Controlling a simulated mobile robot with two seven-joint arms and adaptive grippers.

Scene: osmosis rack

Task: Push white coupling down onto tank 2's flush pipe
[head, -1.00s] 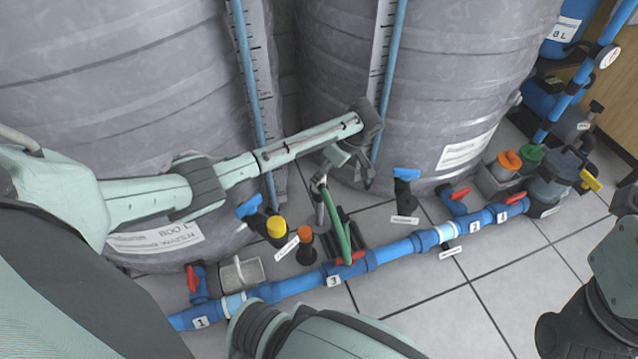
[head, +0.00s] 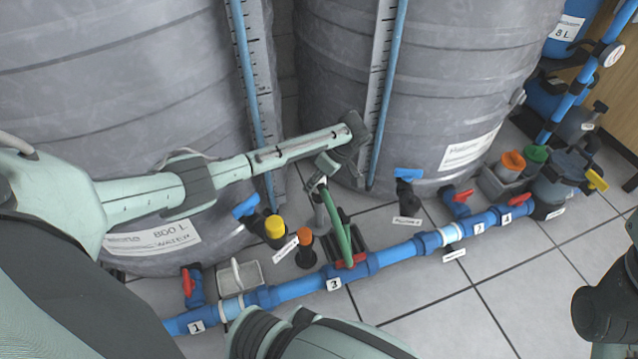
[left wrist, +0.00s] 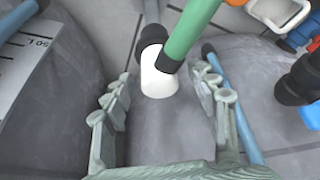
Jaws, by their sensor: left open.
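In the left wrist view the white coupling (left wrist: 158,76) stands between my left gripper's open fingers (left wrist: 165,92), with a gap on both sides. A dark collar (left wrist: 153,36) and a grey pipe lie just beyond it. A green bar (left wrist: 190,32) crosses at its upper right and touches or overlaps it. In the head view my left gripper (head: 322,172) points down over the green bar (head: 337,226) in front of the tanks. The coupling is hidden or too small to tell there. I cannot tell whether it is seated on the pipe. My right gripper is not seen.
Two grey tanks stand behind, the left (head: 120,90) and the right (head: 450,80). A blue manifold pipe (head: 300,287) with red valves runs along the floor in front. A yellow cap (head: 275,227), an orange cap (head: 305,234) and a blue-handled valve (head: 407,176) stand close by.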

